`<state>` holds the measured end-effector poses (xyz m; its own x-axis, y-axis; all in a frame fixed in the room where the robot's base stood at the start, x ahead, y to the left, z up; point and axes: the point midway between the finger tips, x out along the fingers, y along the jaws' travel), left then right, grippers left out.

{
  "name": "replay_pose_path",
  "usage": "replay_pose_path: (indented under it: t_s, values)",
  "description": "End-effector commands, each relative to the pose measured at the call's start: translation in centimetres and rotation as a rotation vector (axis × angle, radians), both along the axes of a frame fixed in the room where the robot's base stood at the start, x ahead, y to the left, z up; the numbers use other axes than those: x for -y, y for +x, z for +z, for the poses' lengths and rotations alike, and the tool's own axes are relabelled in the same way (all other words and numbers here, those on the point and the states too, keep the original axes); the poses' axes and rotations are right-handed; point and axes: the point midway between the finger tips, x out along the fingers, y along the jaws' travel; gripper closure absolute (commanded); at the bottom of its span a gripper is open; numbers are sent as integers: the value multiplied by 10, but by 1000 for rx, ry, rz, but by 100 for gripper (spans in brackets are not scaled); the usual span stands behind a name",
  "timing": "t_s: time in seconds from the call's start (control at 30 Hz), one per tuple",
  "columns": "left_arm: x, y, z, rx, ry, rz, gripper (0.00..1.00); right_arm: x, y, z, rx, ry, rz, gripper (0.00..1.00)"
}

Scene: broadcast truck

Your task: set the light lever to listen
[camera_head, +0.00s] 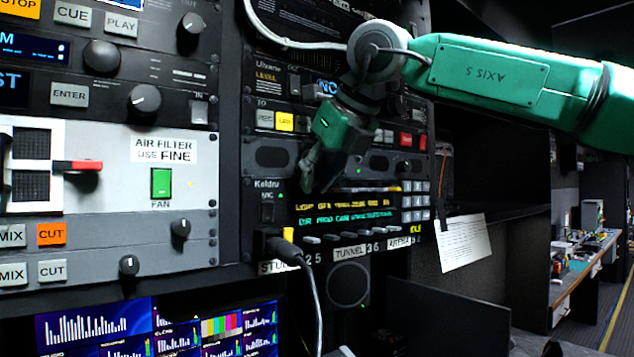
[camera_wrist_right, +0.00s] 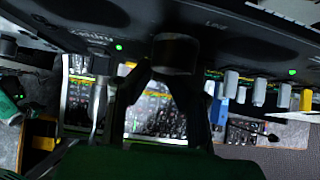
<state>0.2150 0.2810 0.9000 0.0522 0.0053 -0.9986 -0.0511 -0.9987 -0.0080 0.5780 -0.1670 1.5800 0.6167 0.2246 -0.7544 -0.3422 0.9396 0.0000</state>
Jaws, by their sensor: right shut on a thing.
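The intercom panel (camera_head: 343,215) has a display with two lit rows of names, and the first name in the upper row reads like LIGHT. My right gripper (camera_head: 309,182) reaches down from its green arm to the left end of the upper key row, just above that name. It covers the key there, so the light lever's position is hidden in the head view. In the right wrist view the gripper (camera_wrist_right: 172,68) has its two fingers closed around a dark, rounded piece (camera_wrist_right: 176,52), which appears to be the light lever.
Other lever keys, such as a white one (camera_wrist_right: 259,92) and a yellow one (camera_wrist_right: 306,100), stand close beside the gripper. A black plug (camera_head: 283,249) with a cable sticks out below the panel. A paper sheet (camera_head: 464,243) hangs at right.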

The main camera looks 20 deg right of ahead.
Motion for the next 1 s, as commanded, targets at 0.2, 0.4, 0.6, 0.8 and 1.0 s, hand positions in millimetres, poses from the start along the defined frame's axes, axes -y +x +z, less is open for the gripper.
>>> replay_pose_path:
  t_s: [0.2,0.4,0.6,0.8,1.0]
  values:
    - [0,0,0,0,0,0,100,2,2,4,10,5,-4,100]
    - [0,0,0,0,0,0,100,1,1,3,7,4,-3,78]
    - [0,-3,1,2,0,0,100,3,-5,8,8,4,-2,78]
    - [0,-3,1,3,0,0,100,11,-27,35,9,3,-3,78]
    - [0,-2,1,3,0,0,100,21,-51,67,8,4,-3,78]
